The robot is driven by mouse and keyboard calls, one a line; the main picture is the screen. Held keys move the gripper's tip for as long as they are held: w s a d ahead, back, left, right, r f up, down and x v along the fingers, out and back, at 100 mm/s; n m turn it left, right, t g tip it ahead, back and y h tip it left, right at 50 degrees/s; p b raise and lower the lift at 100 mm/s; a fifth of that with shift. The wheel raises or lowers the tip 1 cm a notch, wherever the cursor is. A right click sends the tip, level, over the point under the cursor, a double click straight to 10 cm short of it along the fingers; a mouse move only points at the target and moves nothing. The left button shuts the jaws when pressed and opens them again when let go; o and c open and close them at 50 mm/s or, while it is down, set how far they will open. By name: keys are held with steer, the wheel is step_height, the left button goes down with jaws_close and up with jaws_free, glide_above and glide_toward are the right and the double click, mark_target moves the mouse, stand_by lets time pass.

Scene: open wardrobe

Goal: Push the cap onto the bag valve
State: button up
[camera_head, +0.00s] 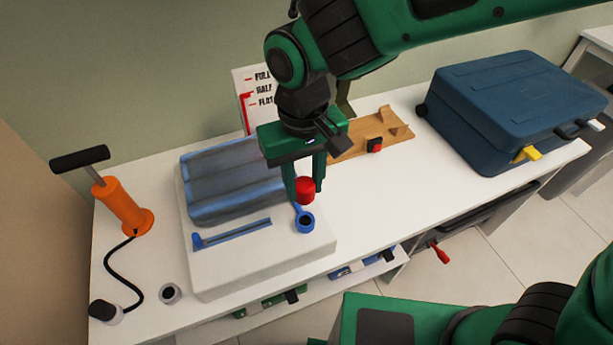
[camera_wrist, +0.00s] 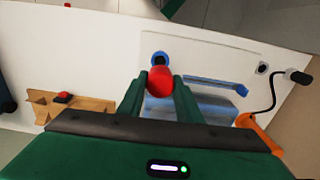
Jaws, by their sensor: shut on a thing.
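My gripper (camera_head: 306,188) is shut on the red cap (camera_head: 306,192). It holds the cap just above and slightly behind the blue bag valve (camera_head: 306,222), a ring with a dark opening. In the wrist view the red cap (camera_wrist: 160,82) sits between the fingertips (camera_wrist: 160,84), with the blue valve (camera_wrist: 160,59) just beyond it. The valve looks uncovered, and a small gap seems to lie between it and the cap. The blue-grey bag (camera_head: 232,180) lies on the white block (camera_head: 260,265), with a blue slider strip (camera_head: 232,233) in front of it.
An orange pump (camera_head: 124,207) with a black hose stands at the left, near a small ring (camera_head: 170,293). A wooden rack (camera_head: 370,138) with a red-black block (camera_head: 375,145) is behind right. A blue suitcase (camera_head: 515,105) stands at the right. The tabletop (camera_head: 390,190) between is clear.

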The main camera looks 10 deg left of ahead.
mark_target(305, 201)
steer(key=shift+d, duration=0.1)
steer(key=shift+f, duration=2.85)
steer(key=shift+s+f, duration=0.1)
steer(key=shift+f, duration=1.4)
steer(key=o, duration=1.2)
steer(key=shift+o, duration=0.2)
step_height(305, 201, up, 11)
steer(key=shift+f, duration=0.1)
